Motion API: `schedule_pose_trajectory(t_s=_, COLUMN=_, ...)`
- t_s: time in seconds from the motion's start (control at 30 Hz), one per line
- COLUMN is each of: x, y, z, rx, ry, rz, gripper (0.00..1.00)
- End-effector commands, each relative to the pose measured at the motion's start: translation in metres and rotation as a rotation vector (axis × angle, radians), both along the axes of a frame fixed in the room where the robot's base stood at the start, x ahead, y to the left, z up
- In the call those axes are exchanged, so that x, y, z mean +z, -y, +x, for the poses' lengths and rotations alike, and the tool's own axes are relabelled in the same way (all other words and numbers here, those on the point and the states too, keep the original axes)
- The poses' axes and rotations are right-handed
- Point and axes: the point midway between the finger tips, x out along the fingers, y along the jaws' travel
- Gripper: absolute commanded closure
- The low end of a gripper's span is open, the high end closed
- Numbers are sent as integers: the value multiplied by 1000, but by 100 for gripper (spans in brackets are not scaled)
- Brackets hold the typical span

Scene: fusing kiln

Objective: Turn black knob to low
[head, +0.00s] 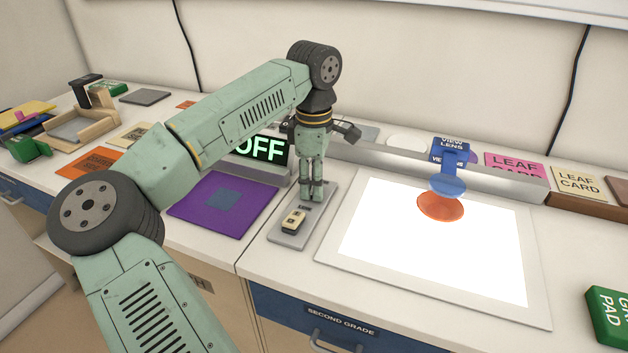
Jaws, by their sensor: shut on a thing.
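My gripper (312,194) points straight down over the far half of a narrow grey control panel (284,238). Its fingers are closed together low at the panel, on what I take to be the black knob, which the fingers hide. The knob's pointer and setting marks cannot be made out. A cream rocker-like switch (293,221) sits on the near half of the same panel, clear of the fingers. A black display (263,149) behind to the left shows "OFF" in green letters, partly covered by my arm.
A bright white light panel (430,260) lies right of the control panel, with a blue lens stand (449,155) and an orange disc (440,206) over it. A purple mat (240,215) lies to the left. Leaf cards (515,163) stand at the back right.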

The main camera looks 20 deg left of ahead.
Motion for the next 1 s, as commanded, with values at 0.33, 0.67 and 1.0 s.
schedule_pose_trajectory(t_s=0.33, x=0, y=0, z=0, rx=-35, ry=0, rz=1, gripper=99)
schedule_pose_trajectory(t_s=0.67, x=0, y=-1, z=0, rx=-34, ry=1, rz=1, gripper=66)
schedule_pose_trajectory(t_s=1.0, x=0, y=0, z=0, rx=-34, ry=0, rz=0, gripper=50)
